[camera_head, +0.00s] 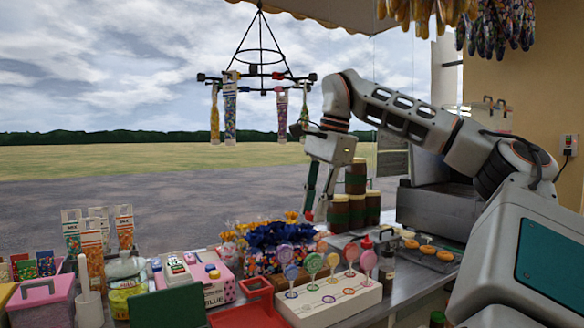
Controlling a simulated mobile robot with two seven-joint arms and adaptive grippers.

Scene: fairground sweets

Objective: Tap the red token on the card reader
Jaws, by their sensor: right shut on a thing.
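My right gripper (311,205) hangs down in front of the dark jars, above the far side of the counter. It is shut on a small red thing at its fingertips, which looks like the red token (309,216). The token is in the air, well to the right of the card reader. A small pale device with a greenish top, which looks like the card reader (176,265), sits at the left of the counter beside a pink box. Its details are too small to tell. My left gripper is not in view.
A pink box marked BLUE (218,291), a red tray (250,309) and a white lollipop stand (330,302) crowd the front. Blue-wrapped sweets (272,236) lie behind them. A hanging rack (258,77) is at upper left. Dark jars (356,207) stand behind my gripper.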

